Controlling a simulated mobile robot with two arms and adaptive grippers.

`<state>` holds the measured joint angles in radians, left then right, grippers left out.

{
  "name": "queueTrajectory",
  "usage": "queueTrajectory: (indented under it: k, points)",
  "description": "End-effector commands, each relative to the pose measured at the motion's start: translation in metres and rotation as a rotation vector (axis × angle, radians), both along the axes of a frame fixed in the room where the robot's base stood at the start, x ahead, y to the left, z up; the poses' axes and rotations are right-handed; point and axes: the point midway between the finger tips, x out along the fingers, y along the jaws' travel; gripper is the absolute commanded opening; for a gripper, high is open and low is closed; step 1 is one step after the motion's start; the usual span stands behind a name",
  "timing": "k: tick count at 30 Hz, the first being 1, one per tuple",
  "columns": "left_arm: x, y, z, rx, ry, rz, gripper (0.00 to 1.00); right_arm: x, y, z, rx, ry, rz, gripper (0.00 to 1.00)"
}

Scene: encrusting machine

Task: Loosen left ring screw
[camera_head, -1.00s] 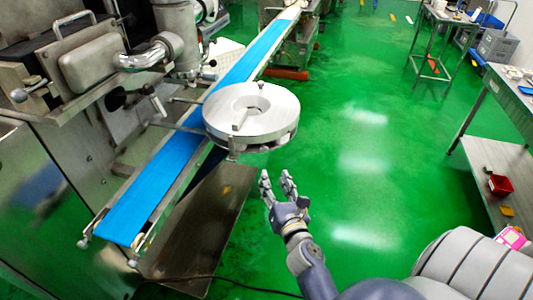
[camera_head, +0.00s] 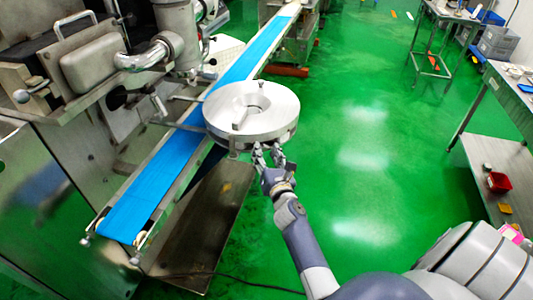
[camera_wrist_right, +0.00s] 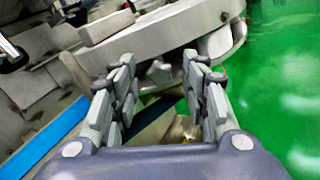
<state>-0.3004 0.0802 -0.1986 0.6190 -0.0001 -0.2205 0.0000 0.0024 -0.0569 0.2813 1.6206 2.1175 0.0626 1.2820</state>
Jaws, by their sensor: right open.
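A round, pale metal ring unit (camera_head: 251,121) sits over the blue conveyor in the head view. Its underside and edge fill the top of the right wrist view (camera_wrist_right: 165,32). My right gripper (camera_head: 268,147) is open and empty, close below the front rim of the ring unit. In the right wrist view its two fingers (camera_wrist_right: 160,95) are spread apart, with a small pale metal part (camera_wrist_right: 160,73) visible between them under the ring. I cannot tell for certain whether that part is the left ring screw. My left gripper is not in view.
The blue conveyor belt (camera_head: 152,191) runs diagonally beneath the ring unit. The steel machine (camera_head: 95,65) stands at the left. A metal table (camera_head: 507,100) is at the right edge. Green floor (camera_head: 370,180) is clear between.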

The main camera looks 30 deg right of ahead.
Motion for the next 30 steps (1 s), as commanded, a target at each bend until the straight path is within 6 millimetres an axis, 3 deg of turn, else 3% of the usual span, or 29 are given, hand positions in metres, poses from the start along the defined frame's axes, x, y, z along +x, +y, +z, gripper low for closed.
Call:
queueTrajectory:
  k: [6,12,23,30]
  points:
    - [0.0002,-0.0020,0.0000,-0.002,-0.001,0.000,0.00,0.0003,-0.0002,-0.0003,0.000,0.000,0.000,0.42]
    - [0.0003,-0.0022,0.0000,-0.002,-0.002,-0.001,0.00,0.0001,-0.0001,-0.0003,-0.001,0.001,0.000,0.00]
    - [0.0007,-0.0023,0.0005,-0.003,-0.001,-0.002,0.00,-0.0001,-0.0002,-0.0004,-0.026,0.010,-0.001,0.00]
    - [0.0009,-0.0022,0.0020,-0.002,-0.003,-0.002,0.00,-0.0001,0.0000,-0.0004,-0.139,0.051,0.000,0.00]
